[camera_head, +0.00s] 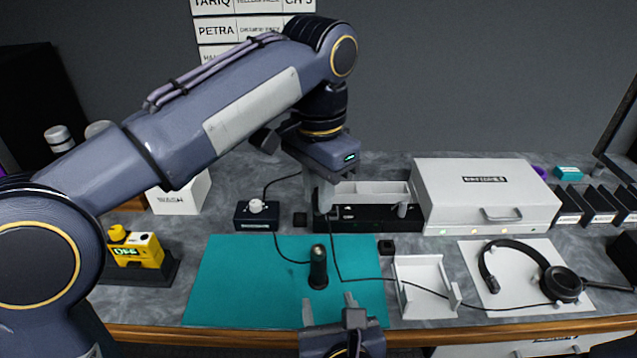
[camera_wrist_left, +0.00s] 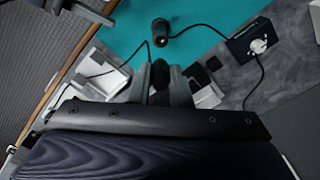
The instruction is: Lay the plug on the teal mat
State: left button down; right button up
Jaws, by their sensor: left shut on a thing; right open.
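My left gripper (camera_head: 325,205) is above the back part of the teal mat (camera_head: 222,285), in front of a low rack. It is shut on a dark plug, seen between the fingers in the left wrist view (camera_wrist_left: 160,76). A thin black cable hangs from it and runs right across the mat toward the headset (camera_head: 562,284). The plug is mostly hidden by the fingers in the head view. My right gripper (camera_head: 330,306) is open and empty at the mat's front edge. The mat also shows in the left wrist view (camera_wrist_left: 205,14).
A black cylinder (camera_head: 318,268) stands on the mat, its cable leading to a knobbed box (camera_head: 257,215). A yellow device (camera_head: 137,250) is left. The mat's left half is clear.

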aim_at(236, 292)
jog(key=k+l, duration=0.1)
jog(key=k, duration=0.4)
jog(key=k+l, duration=0.15)
jog(key=k, duration=0.35)
